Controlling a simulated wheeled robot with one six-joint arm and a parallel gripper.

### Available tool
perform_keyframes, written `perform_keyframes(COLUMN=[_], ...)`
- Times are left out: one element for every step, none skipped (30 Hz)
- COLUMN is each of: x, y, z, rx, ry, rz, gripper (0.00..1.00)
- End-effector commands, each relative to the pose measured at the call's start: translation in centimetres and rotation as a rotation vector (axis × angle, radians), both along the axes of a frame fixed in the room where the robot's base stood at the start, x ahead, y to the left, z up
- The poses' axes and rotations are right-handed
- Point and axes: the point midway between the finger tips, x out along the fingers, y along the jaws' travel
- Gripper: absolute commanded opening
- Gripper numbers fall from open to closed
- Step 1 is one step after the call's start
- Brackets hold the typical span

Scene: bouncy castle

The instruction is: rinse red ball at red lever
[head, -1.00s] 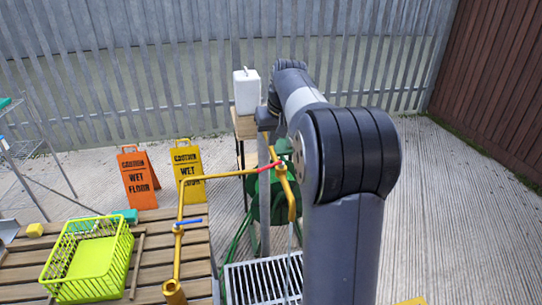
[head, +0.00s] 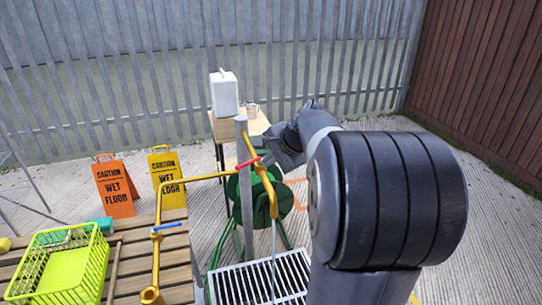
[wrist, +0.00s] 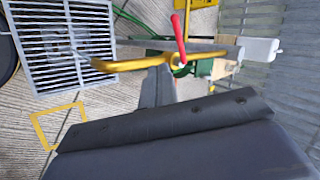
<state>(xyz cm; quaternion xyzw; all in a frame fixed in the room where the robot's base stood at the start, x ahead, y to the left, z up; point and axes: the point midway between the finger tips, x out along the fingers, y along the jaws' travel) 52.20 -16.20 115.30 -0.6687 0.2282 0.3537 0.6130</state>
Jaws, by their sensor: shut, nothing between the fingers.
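The red lever (head: 250,162) sits on top of a yellow tap (head: 268,190) fixed to a grey post. In the wrist view the red lever (wrist: 179,38) stands out from the yellow spout (wrist: 118,65). A thin pale streak, looking like water, runs from the spout down to the floor grate (head: 262,280). My gripper (head: 284,152) is just right of the lever in the head view, partly hidden by my wrist. In the wrist view my shut gripper (wrist: 157,85) is close below the spout; I cannot tell whether it touches. No red ball shows.
A lime basket (head: 62,268) stands on a slatted wooden table at left, beside a yellow pipe with a blue lever (head: 168,226). Orange (head: 117,190) and yellow (head: 167,180) caution signs stand behind. A green hose reel (head: 240,190) is behind the tap. The right-hand floor is clear.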

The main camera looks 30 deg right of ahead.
Motion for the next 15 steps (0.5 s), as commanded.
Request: perform_keyframes(x=[0.8,1.2,1.8,2.2,2.6,3.2,3.5,3.9,4.5,5.0,5.4,5.9,6.2,6.5,6.8], y=[0.3,0.3,0.5,0.6,0.6,0.7,0.8,0.9,1.0,1.0,1.1,1.2,1.3,1.3,1.4], z=[-1.0,-1.4,-2.1,-2.6,-3.1,-3.7,-4.1,-4.6,-4.7,-4.6,-4.7,-4.8,-4.9,-5.0,-5.0], rx=[0.003,0.002,0.003,0.002,0.003,0.002,0.001,0.0,0.0,-0.002,-0.002,-0.001,-0.002,-0.001,-0.002], ry=[0.006,0.005,0.006,0.005,0.006,0.004,0.005,0.004,0.003,0.002,0.002,0.002,0.002,0.003,0.002], rz=[0.003,0.003,0.003,0.003,0.002,0.003,0.003,0.003,0.003,0.003,0.003,0.004,0.003,0.002,0.002], gripper=[0.0,0.0,0.0,0.0,0.0,0.0,0.0,0.0,0.0,0.0,0.0,0.0,0.0,0.0,0.0])
